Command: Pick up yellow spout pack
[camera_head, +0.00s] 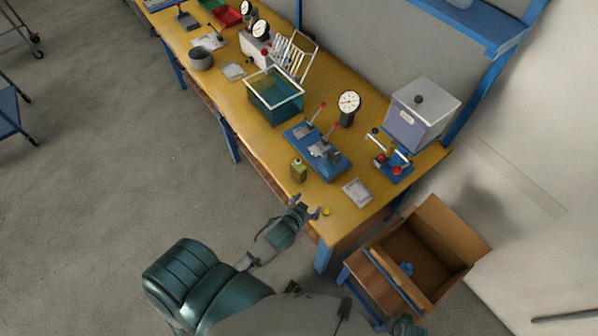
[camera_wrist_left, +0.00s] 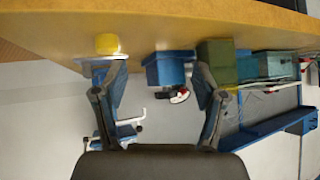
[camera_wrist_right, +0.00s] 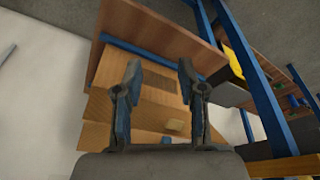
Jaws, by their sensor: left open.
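A small olive-yellow pack with a dark spout (camera_head: 299,170) stands upright near the table's front edge. An olive block, probably the same pack, shows in the left wrist view (camera_wrist_left: 217,62), partly behind a finger. My left gripper (camera_head: 307,206) is open and empty at the table edge, nearer to me than the pack and apart from it. Its spread fingers also show in the left wrist view (camera_wrist_left: 152,82). A small bright yellow round piece (camera_head: 326,211) lies by its fingertips; it also shows in the left wrist view (camera_wrist_left: 107,43). My right gripper (camera_wrist_right: 160,78) is open and empty near a cardboard box.
The yellow table (camera_head: 230,98) carries a blue press fixture (camera_head: 331,163), a dial gauge (camera_head: 349,104), a teal bin (camera_head: 274,97) and a clear-sided box (camera_head: 421,112). A grey square plate (camera_head: 357,192) lies near the corner. The open cardboard box (camera_head: 449,233) stands beyond the table end.

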